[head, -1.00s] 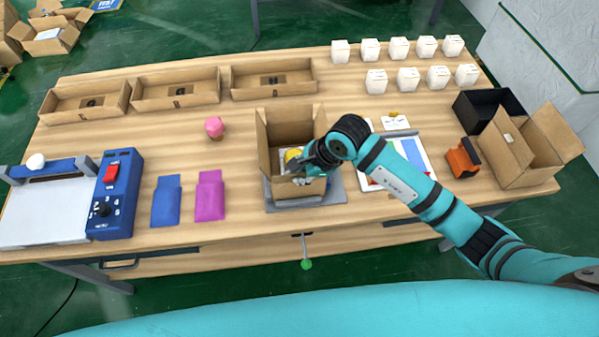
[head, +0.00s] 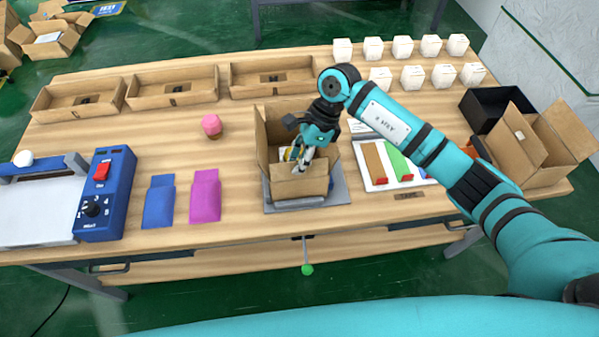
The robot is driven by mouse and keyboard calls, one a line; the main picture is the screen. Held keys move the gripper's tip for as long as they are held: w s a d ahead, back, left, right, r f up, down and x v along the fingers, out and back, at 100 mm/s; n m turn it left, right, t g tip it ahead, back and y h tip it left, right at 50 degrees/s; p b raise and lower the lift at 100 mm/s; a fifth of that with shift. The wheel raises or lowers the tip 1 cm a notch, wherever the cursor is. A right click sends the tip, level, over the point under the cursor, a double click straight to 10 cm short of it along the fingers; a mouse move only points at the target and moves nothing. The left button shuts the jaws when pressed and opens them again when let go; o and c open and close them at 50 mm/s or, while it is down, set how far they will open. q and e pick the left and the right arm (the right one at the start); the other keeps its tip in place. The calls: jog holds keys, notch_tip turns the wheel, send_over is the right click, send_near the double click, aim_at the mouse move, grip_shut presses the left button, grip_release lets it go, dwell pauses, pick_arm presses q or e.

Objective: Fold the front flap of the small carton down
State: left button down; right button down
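The small carton (head: 300,187) stands open on a grey plate near the front middle of the table. Its left flap stands up. The front panel faces me, and I cannot tell how far its flap is tilted. My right gripper (head: 302,164) points down over the carton's opening, just behind the top of the front panel. Its fingers are small and partly overlap the carton, so I cannot tell if they are open or touching it. A bit of yellow shows inside the carton, mostly hidden by the gripper. My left gripper is out of view.
A larger open carton (head: 524,148) and a black bin (head: 484,104) stand at the right. A tray with coloured strips (head: 397,163) lies right of the small carton. Blue (head: 159,204) and magenta (head: 205,197) pouches lie left. Open boxes (head: 172,91) and white cartons line the back.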

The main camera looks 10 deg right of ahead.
jog(key=shift+w+f+g+b, duration=0.15)
jog(key=shift+w+g+b, duration=0.3)
jog(key=shift+g+b, duration=0.7)
jog(key=c, duration=1.5)
grip_release()
jog(key=shift+c, duration=0.2)
jog(key=v, duration=1.2)
jog(key=shift+s, duration=0.2)
